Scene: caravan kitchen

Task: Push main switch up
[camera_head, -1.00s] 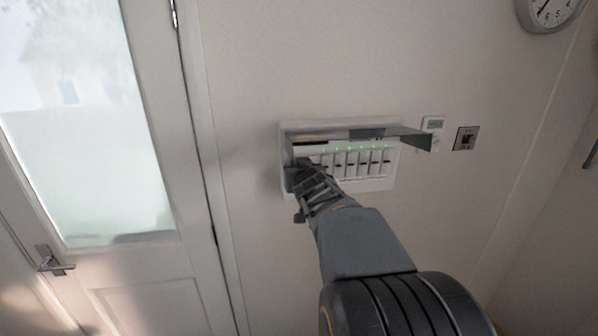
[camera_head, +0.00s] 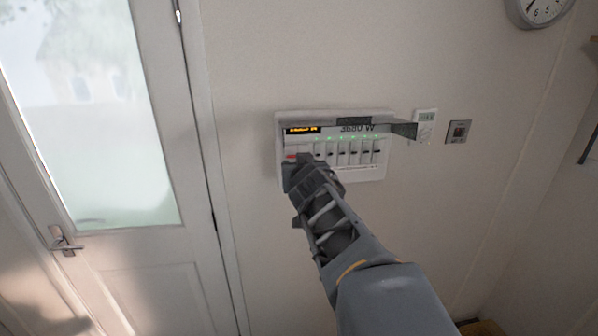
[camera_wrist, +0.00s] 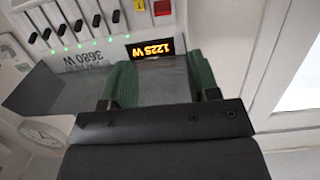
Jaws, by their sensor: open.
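The white switch panel (camera_head: 370,172) is on the wall with its clear lid raised. It has a row of dark-levered switches (camera_head: 354,153) with green lights above. At its left end, a red-marked part (camera_head: 291,157) under the display shows just above my gripper; it looks like the main switch, but its position cannot be made out. My gripper (camera_head: 301,164) is at the panel's lower left, covering that corner. In the wrist view my gripper (camera_wrist: 160,66) is open, its green fingers apart with nothing between them. A red-orange part (camera_wrist: 162,9) lies beyond the fingers; contact cannot be told.
An orange-lit display (camera_head: 303,129) sits above the switches. The lid (camera_head: 402,129), marked 3680 W, juts out over the panel and is close to my fingers. A thermostat (camera_head: 426,119) and a small wall switch (camera_head: 458,131) are to the right. A door (camera_head: 150,264) is left.

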